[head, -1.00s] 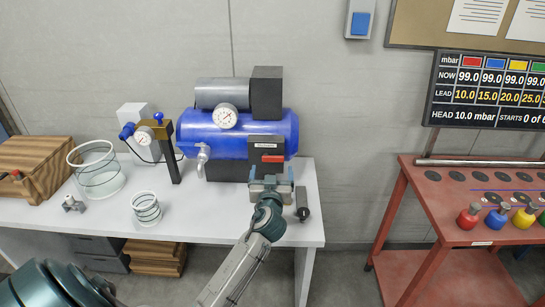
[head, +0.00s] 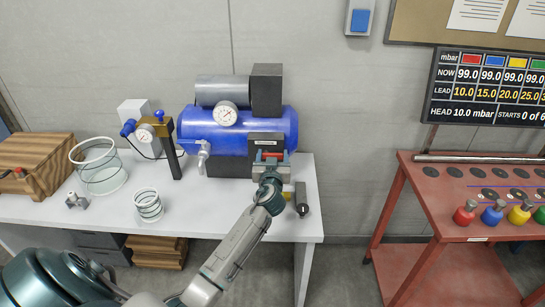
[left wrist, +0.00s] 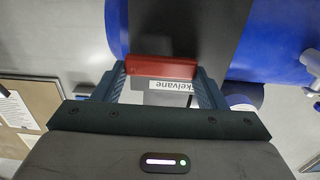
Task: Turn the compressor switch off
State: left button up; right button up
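The blue compressor (head: 215,137) stands on the white bench, with a black switch box (head: 266,138) on its front. The box carries a red switch lever (head: 273,154), which also shows as a red bar in the left wrist view (left wrist: 160,67). My left gripper (head: 272,157) is at the lever. In the left wrist view its two fingers (left wrist: 160,80) are apart, one on each side of the red bar. I cannot tell whether they touch it. A white label is partly visible below the bar there. My right gripper is not in view.
A gauge (head: 225,113) and a silver tap (head: 203,150) are on the compressor. A brass-topped stand (head: 167,140), glass jars (head: 97,165) and a small dark device (head: 302,198) share the bench (head: 225,215). A red table (head: 440,205) with coloured weights stands at right.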

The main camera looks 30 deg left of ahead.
pick_arm(q)
jog(key=shift+f, duration=0.1)
jog(key=shift+m+b, duration=0.3)
jog(key=shift+m, duration=0.1)
jog(key=shift+s+a+f+m, duration=0.15)
jog(key=shift+f+m, duration=0.4)
jog(key=shift+m, duration=2.3)
jog(key=shift+s+a+f+m, duration=0.15)
jog(key=shift+f+m, duration=0.4)
jog(key=shift+m, duration=2.25)
jog(key=shift+s+a+f+m, duration=0.1)
jog(key=shift+a+f+m, duration=0.3)
jog(key=shift+m, duration=2.45)
jog(key=shift+d+f, duration=0.1)
jog(key=shift+f, duration=0.1)
